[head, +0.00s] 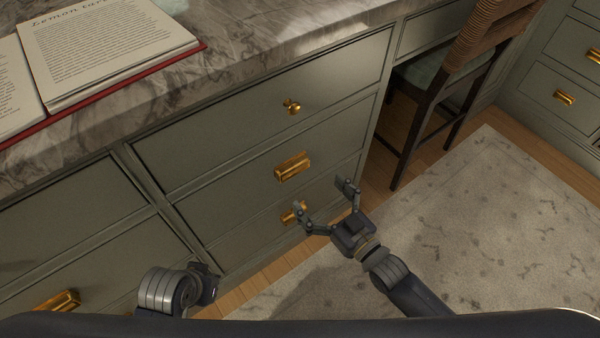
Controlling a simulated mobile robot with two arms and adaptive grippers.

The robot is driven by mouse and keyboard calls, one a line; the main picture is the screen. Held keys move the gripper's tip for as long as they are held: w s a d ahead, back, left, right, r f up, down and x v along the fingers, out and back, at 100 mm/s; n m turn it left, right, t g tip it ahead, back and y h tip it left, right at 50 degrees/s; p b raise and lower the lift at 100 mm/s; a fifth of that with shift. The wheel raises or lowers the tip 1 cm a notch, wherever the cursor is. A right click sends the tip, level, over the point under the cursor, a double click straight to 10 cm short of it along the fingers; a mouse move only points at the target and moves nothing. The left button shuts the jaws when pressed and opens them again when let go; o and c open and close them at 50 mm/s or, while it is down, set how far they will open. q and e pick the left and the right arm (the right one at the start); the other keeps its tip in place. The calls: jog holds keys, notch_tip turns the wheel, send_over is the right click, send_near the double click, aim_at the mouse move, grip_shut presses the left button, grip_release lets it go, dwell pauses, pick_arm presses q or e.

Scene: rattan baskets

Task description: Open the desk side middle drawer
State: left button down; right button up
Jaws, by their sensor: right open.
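The desk side middle drawer (235,185) is a grey-green front below the marble top, shut flush with the cabinet. Its brass handle (292,166) is a short block-like pull, fully visible. My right gripper (322,198) is open and empty, in front of the lower drawers, below and to the right of that handle in the picture. One of its fingers overlaps the bottom drawer's handle in the picture; I cannot tell whether they touch. My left gripper (206,284) shows only as a dark part at the bottom left; its fingers cannot be made out.
Above is a top drawer with a brass knob (291,107); below is a bottom drawer with a brass handle (288,215). An open book (110,45) lies on the marble top (240,60). A chair (440,95) stands at right. The rug (470,240) is clear.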

aim_at(296, 169)
pick_arm(q)
jog(key=b+v, duration=0.1)
jog(key=v, duration=0.3)
jog(key=shift+a+r, duration=0.1)
jog(key=shift+r, duration=0.3)
pick_arm(e)
jog(key=x, duration=0.8)
jog(key=shift+f, duration=0.1)
jog(key=shift+c, duration=0.2)
jog(key=c, duration=1.5)
